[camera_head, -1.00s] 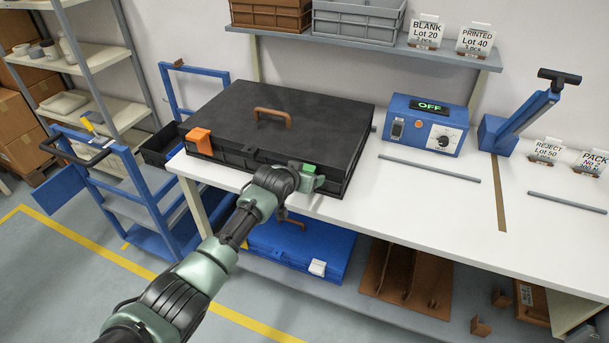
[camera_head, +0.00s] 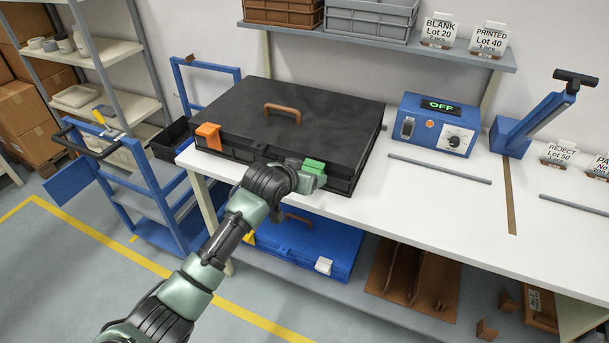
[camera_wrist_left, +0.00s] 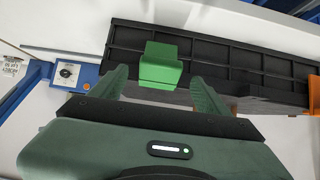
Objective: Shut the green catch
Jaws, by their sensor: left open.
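The green catch (camera_head: 314,167) sits at the right part of the front edge of a closed-lidded black case (camera_head: 335,115) on the white bench. I cannot tell whether the catch is fully down. My left gripper (camera_head: 306,182) is just in front of it, partly hiding the case's front wall. In the left wrist view, my left gripper (camera_wrist_left: 160,76) is open, with the green catch (camera_wrist_left: 160,66) showing between its fingers and a gap visible on either side. An orange catch (camera_head: 208,136) is at the case's front left. My right gripper is not in view.
A blue control box (camera_head: 437,123) reading OFF and a blue lever press (camera_head: 530,120) stand right of the case. A blue case (camera_head: 325,245) lies on the shelf below. A blue trolley (camera_head: 150,190) stands at left. The bench front right of the case is clear.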

